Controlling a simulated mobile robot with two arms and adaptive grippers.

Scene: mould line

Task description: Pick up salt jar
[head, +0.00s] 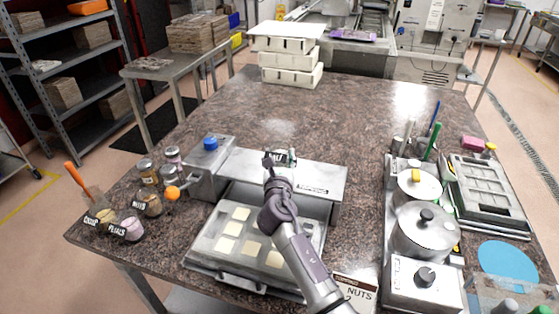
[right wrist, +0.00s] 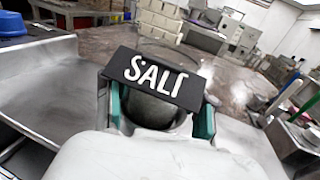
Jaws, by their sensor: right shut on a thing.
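The salt jar (right wrist: 150,112) is a small clear jar with grey contents and a black label (right wrist: 156,77) reading SALT. My right gripper (right wrist: 160,103) is shut on it, with a green-padded finger on each side of the jar. In the head view my right gripper (head: 273,163) is over the metal machine in the middle of the table and hides most of the jar. Only part of the SALT label (head: 288,156) shows there. I cannot tell whether the jar touches the surface beneath. My left gripper is not in view.
A metal machine (head: 325,183) with a blue knob (head: 210,143) stands below my arm, with a tray (head: 203,250) of pale squares in front. Labelled jars (head: 150,204) stand left. Metal pots (head: 422,230) line the right. White blocks (head: 290,75) are stacked behind; the far tabletop is clear.

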